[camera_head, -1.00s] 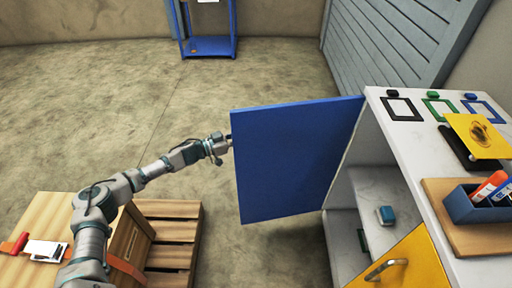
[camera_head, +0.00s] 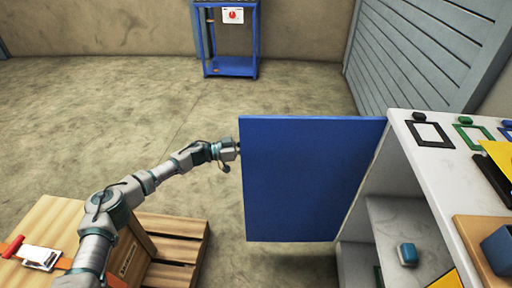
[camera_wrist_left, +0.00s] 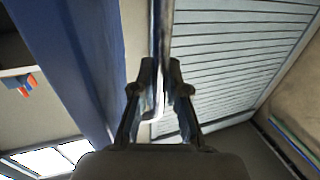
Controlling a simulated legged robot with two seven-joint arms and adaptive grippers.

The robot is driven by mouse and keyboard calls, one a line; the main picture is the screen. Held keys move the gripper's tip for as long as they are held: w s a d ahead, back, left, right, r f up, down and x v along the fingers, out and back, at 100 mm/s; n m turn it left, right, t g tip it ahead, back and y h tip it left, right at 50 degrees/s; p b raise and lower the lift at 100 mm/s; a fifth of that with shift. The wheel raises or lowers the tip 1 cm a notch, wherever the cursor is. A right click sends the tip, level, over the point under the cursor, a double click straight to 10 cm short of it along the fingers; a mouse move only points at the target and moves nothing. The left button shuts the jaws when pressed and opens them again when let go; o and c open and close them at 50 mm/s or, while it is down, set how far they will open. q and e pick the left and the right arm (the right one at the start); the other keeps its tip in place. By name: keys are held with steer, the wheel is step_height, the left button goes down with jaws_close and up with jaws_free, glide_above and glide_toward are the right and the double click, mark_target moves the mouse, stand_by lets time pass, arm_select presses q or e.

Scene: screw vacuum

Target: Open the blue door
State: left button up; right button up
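The blue door (camera_head: 305,180) stands wide open, swung out to the left from the white cabinet (camera_head: 455,185). It also shows in the left wrist view as a blue panel (camera_wrist_left: 70,65) at the left. My left gripper (camera_head: 236,149) is at the door's free left edge. In the left wrist view my left gripper (camera_wrist_left: 161,68) has its fingertips close together on either side of a silver handle bar (camera_wrist_left: 160,30), seemingly shut on it. The handle is hidden behind the door in the head view. My right gripper is not in view.
The open cabinet holds a small blue block (camera_head: 407,254) on a shelf. A wooden crate (camera_head: 40,220) and pallet (camera_head: 175,240) stand at the lower left. A blue stand (camera_head: 232,68) is by the far wall. The floor beyond the door is clear.

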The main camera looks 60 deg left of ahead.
arm_select(q)
steer(key=o, duration=0.5)
steer(key=shift+f, duration=0.15)
steer(key=shift+c, duration=0.2)
steer(key=v, duration=1.2)
steer(key=shift+w+a+f, duration=0.15)
